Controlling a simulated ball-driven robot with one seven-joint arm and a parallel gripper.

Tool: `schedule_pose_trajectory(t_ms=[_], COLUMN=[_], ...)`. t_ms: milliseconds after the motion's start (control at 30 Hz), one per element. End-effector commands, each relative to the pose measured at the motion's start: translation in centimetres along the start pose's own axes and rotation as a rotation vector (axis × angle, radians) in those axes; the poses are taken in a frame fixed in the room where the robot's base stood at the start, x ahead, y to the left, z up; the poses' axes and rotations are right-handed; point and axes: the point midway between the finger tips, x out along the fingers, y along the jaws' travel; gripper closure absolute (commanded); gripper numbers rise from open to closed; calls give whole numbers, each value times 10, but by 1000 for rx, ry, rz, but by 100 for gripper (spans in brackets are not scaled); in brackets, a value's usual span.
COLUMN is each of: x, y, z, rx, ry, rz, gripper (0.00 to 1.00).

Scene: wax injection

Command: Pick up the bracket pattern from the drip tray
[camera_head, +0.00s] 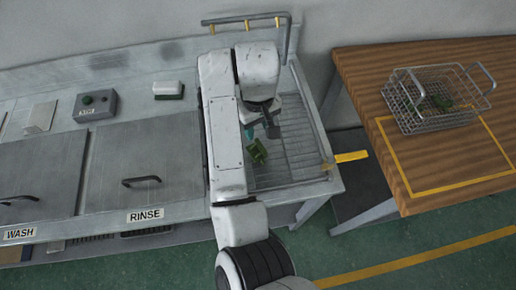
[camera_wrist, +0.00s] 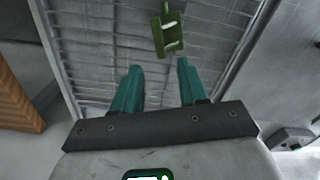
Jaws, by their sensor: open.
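The bracket pattern (camera_head: 257,151) is a small green piece on the ribbed metal drip tray (camera_head: 304,160), at the right end of the sink bench. In the wrist view the bracket pattern (camera_wrist: 168,32) lies beyond my fingertips, a little right of the middle between them. The drip tray (camera_wrist: 105,40) fills the upper part of that view. My gripper (camera_wrist: 160,72) has two teal fingers, spread apart and with nothing between them. In the head view my gripper (camera_head: 260,131) is above the tray beside the bracket, partly hidden by my arm.
A wire basket (camera_head: 435,100) with green pieces inside stands on the wooden table (camera_head: 365,75) at right. A metal rail (camera_head: 288,40) rises behind the tray. Lidded wash and rinse basins (camera_head: 145,165) lie left. A floor gap separates bench and table.

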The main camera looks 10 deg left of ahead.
Motion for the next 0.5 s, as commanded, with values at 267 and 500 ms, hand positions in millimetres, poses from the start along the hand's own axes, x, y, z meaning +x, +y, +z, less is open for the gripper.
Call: schedule_pose_trajectory(t_ms=[267, 500], x=[24, 54], y=[-2, -3], z=[3, 3], rx=[0, 1], ry=[-5, -1], rz=[-1, -1], gripper=[57, 57])
